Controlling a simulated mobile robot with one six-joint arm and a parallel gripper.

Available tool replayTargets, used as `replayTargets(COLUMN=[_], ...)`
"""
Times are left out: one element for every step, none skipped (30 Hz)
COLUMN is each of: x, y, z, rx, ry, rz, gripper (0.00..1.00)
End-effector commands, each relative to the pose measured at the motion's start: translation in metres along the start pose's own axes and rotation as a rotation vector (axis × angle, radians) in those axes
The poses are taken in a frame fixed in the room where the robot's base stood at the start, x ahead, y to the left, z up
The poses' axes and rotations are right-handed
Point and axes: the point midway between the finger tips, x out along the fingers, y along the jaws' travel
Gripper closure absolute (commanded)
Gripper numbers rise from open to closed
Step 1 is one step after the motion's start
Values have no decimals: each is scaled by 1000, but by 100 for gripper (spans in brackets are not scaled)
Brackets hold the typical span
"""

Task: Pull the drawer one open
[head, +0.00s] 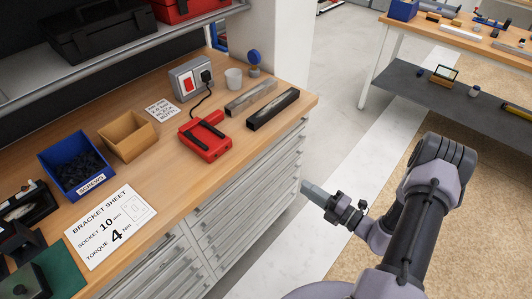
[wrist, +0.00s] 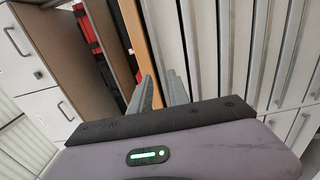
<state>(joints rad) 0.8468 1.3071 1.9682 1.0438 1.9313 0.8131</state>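The grey drawer cabinet (head: 262,160) under the wooden workbench has several stacked drawers with long bar handles. I see no number on them, so I cannot tell which is drawer one. The drawer fronts look flush and closed. In the wrist view the drawer fronts (wrist: 232,50) run as upright strips with pale handles. My gripper (head: 306,187) is in front of the right end of the cabinet, apart from it as far as I can see. In the wrist view its two grey fingers (wrist: 156,74) stand apart with nothing between them.
The workbench top (head: 160,185) carries a red device (head: 204,140), a blue screw bin (head: 76,165), a tan bin (head: 127,136) and metal bars near its right edge. A second table (head: 472,42) stands at the back right. The floor between is clear.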

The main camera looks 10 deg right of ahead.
Motion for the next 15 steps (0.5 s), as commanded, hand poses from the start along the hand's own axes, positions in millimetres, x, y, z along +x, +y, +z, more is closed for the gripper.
replayTargets(x=[5,10,20,28,36,49,58,68,80,90,99,111,119,127,137], y=[-2,-2,-3,-3,-4,-4,-4,-4,-4,-4,-4,-4,-4,-4,-4], z=[0,0,-1,-2,-2,-2,-3,-3,-3,-3,-3,-3,-4,-3,-3], rx=[5,5,3,3,2,0,-1,-1,-2,-2,-3,-3,-2,-3,-4], ry=[-2,0,3,5,6,7,7,7,8,8,9,8,8,8,8], rz=[0,0,0,0,0,0,0,0,0,1,1,1,1,1,0], gripper=[78,78,78,78,78,78,78,78,78,78,78,78,78,78,78])
